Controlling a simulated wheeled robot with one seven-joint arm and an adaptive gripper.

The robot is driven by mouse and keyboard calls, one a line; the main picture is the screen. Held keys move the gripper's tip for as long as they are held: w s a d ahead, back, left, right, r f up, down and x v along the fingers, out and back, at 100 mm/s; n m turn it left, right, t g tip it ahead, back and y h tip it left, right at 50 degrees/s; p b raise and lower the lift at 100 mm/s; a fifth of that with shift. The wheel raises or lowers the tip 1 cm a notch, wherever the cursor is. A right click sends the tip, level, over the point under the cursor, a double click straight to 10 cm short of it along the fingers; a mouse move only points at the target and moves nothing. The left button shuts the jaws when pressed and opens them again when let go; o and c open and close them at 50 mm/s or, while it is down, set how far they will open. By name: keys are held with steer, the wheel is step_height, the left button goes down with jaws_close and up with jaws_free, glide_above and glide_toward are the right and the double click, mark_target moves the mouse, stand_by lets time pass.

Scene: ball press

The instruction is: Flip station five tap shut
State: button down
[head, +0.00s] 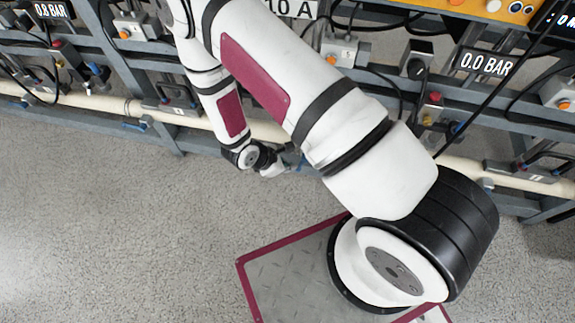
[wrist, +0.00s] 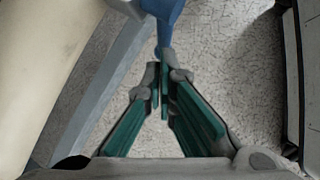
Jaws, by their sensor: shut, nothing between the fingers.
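A blue tap handle (wrist: 163,18) shows at the top of the wrist view, beside a cream pipe (wrist: 40,60). My gripper (wrist: 160,88) has its green-padded fingers together and empty, with the tips just below the handle's narrow end; I cannot tell if they touch. In the head view a small blue part (head: 303,165) shows beside my gripper, below the station box marked 5 (head: 346,52). My arm hides much of the tap and its pipe there, and the fingertips are not clear.
A grey frame carries the cream pipe (head: 85,100) along the back. Black cables and a pressure display (head: 486,62) are above. The speckled floor (head: 120,230) in front is clear.

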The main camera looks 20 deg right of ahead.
steer(key=b, duration=0.2)
steer(key=d+f+b, duration=0.1)
steer(key=b, duration=0.1)
steer(key=shift+s+d+f+b, duration=0.2)
steer(key=shift+s+d+b, duration=0.1)
steer(key=shift+d+r, duration=0.1)
stand_by(0.4)
steer(key=shift+d+r+p, duration=0.1)
steer(key=shift+r+p, duration=0.35)
steer(key=shift+r, duration=0.4)
steer(key=a+r+p, duration=0.3)
steer(key=a+r, duration=0.3)
steer(key=a, duration=0.6)
steer(key=shift+w+r+p, duration=0.25)
steer(key=shift+r+p, duration=0.05)
steer(key=shift+r, duration=0.05)
